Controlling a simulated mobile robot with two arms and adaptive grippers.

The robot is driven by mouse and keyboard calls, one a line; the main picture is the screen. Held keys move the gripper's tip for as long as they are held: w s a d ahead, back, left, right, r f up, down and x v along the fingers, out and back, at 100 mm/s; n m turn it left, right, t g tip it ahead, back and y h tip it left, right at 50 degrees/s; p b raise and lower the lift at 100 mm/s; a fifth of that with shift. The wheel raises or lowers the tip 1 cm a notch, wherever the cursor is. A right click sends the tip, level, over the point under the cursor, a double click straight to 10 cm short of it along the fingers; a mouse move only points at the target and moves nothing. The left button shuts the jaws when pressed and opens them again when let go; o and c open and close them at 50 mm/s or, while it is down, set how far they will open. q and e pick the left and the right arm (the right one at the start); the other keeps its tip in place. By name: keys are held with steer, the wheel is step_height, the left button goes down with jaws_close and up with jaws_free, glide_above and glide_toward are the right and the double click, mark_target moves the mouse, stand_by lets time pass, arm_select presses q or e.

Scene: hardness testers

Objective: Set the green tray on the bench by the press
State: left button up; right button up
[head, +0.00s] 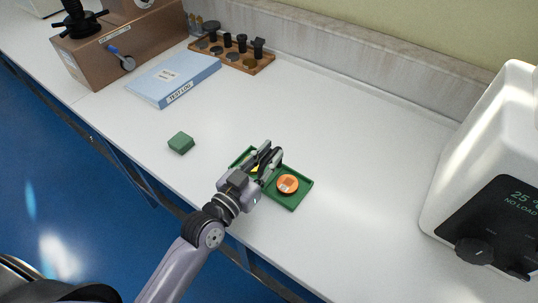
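The green tray (293,201) is at the front edge of the white bench (350,150), near the middle of the head view. It looks flat on or just above the bench; I cannot tell which. An orange-copper disc (287,184) lies in its right part, and a bit of something yellow shows in its left part. My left gripper (270,157) is over the middle of the tray and hides part of it. Its fingers lie close together, and I cannot tell whether they hold the tray. My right gripper is not in view.
A white machine (487,150) reading "NO LOAD" stands at the right. A brown machine (125,45) with a black handwheel stands at the back left. A green block (181,143), a blue test log (174,78) and a wooden rack (232,55) are on the bench. The right middle is clear.

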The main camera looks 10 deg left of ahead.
arm_select(q)
steer(key=shift+o, duration=1.2)
steer(key=shift+s+d+f, duration=0.1)
steer(key=shift+f, duration=0.45)
steer(key=shift+r, duration=0.1)
steer(key=r+v, duration=0.1)
steer(key=v, duration=1)
steer(key=shift+s+a+r+b, duration=0.25)
steer(key=shift+s+b, duration=0.1)
steer(key=shift+b, duration=0.1)
